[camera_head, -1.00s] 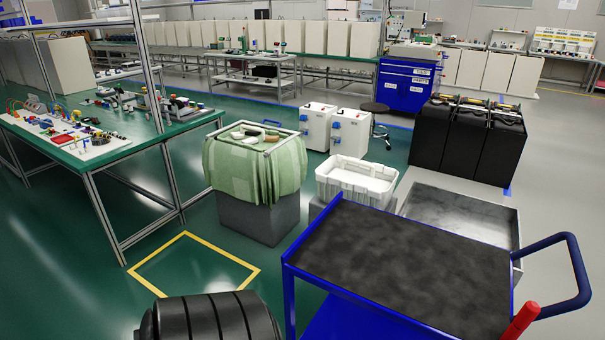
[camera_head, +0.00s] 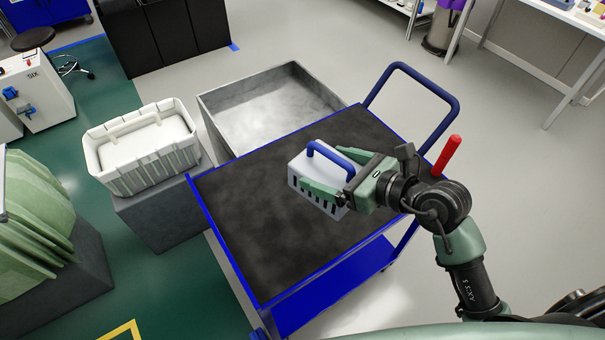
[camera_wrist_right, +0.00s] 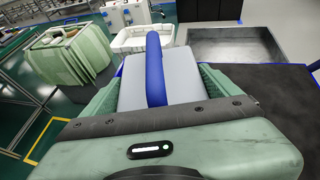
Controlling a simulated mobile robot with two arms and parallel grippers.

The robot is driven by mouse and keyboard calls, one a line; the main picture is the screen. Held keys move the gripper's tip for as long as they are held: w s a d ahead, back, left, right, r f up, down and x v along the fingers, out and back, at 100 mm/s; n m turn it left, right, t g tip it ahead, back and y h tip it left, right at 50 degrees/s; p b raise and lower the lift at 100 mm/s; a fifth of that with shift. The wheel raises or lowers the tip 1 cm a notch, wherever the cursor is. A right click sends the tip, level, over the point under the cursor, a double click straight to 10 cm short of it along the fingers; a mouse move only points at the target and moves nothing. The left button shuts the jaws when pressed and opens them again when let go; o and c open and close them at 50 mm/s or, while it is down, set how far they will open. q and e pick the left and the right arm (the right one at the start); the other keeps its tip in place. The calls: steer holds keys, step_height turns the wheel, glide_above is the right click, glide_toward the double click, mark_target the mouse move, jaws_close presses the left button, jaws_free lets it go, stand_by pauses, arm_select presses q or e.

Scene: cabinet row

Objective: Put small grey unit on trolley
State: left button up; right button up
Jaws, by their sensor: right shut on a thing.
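The small grey unit (camera_head: 318,180) is a light grey box with dark slots and a blue handle. In the head view it is over the black top of the blue trolley (camera_head: 262,232); I cannot tell whether it touches the top. My right gripper (camera_head: 338,176) is shut on the unit, one finger on each side. In the right wrist view the unit (camera_wrist_right: 185,78) fills the space between the green fingers, its blue handle running along the middle. The unit's far underside is hidden. My left gripper is not in view.
A white crate (camera_head: 112,161) stands on a grey block left of the trolley. An open grey bin (camera_head: 222,112) is just behind the trolley. The trolley's blue push handle (camera_head: 452,96) and a red upright grip (camera_head: 447,156) are at its right end. Much of the trolley top is bare.

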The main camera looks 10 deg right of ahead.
mark_target(305, 157)
steer(key=shift+n+g+y, duration=0.5)
steer(key=shift+n, duration=0.2)
steer(key=w+a+r, duration=0.2)
steer(key=w+a+r+p, duration=0.1)
steer(key=a+r, duration=0.1)
steer(key=shift+w+a+r, duration=0.15)
steer(key=shift+w+r, duration=0.1)
steer(key=shift+w, duration=0.15)
steer(key=shift+f, duration=0.2)
steer(key=shift+f+b, duration=0.3)
steer(key=shift+f, duration=9.35)
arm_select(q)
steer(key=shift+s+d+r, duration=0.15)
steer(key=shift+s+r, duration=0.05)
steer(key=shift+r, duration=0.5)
arm_select(e)
steer(key=shift+f, duration=0.15)
steer(key=o, duration=1.8)
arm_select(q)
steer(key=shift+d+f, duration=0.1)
